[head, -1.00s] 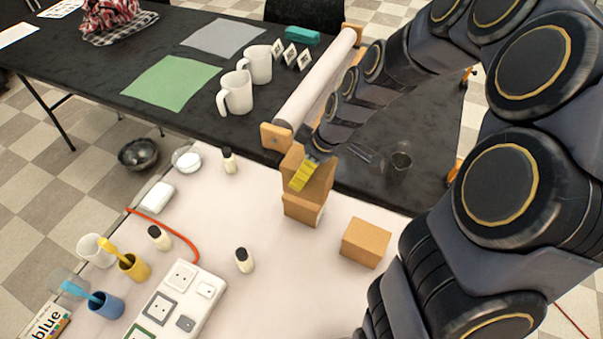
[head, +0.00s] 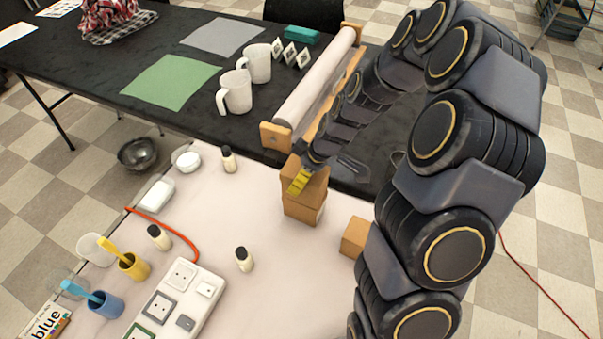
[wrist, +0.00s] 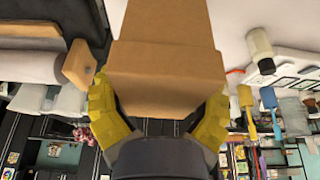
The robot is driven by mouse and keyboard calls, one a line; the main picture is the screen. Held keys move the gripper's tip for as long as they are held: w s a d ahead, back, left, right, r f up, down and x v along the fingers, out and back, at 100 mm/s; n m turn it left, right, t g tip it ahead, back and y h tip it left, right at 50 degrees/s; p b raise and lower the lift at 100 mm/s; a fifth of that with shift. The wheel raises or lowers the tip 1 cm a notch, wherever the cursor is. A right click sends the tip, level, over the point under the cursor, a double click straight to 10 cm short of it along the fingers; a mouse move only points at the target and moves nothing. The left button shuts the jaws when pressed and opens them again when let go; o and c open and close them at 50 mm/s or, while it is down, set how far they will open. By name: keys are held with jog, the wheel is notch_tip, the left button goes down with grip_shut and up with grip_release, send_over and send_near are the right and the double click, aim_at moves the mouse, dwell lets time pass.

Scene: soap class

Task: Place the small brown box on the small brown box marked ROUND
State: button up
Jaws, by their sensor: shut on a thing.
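A small brown box (head: 317,186) is between the yellow fingers of my gripper (head: 299,181), which is shut on it. It is directly above another small brown box (head: 301,212) on the white table. The two look lined up and very close; I cannot tell whether they touch. In the wrist view the held box (wrist: 168,68) fills the space between the fingers (wrist: 160,118), with the other box (wrist: 166,20) beyond it. A third brown box (head: 354,237) stands to the right, partly hidden by my arm. No ROUND marking is readable.
A paper roll on a wooden stand (head: 313,85) is close behind the boxes. Small dark-capped bottles (head: 243,259), a power strip (head: 178,300) and cups (head: 133,266) are to the left. The white table (head: 255,205) is clear just left of the boxes.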

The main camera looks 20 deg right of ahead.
jog(key=o, duration=1.1)
jog(key=shift+o, duration=0.2)
jog(key=shift+r, duration=0.1)
jog(key=v, duration=1.2)
jog(key=shift+w, duration=0.1)
jog(key=s+a+r+m+g+h, duration=0.1)
jog(key=s+a+r+m+g, duration=0.1)
jog(key=s, duration=0.9)
jog(key=s+a+r+m+g+h, duration=0.2)
jog(key=s+a+r+m, duration=0.2)
jog(key=s+a+m, duration=0.3)
jog(key=s, duration=0.5)
jog(key=shift+s+r+g, duration=0.25)
jog(key=shift+s+g, duration=0.05)
jog(key=shift+g, duration=0.1)
jog(key=c, duration=0.7)
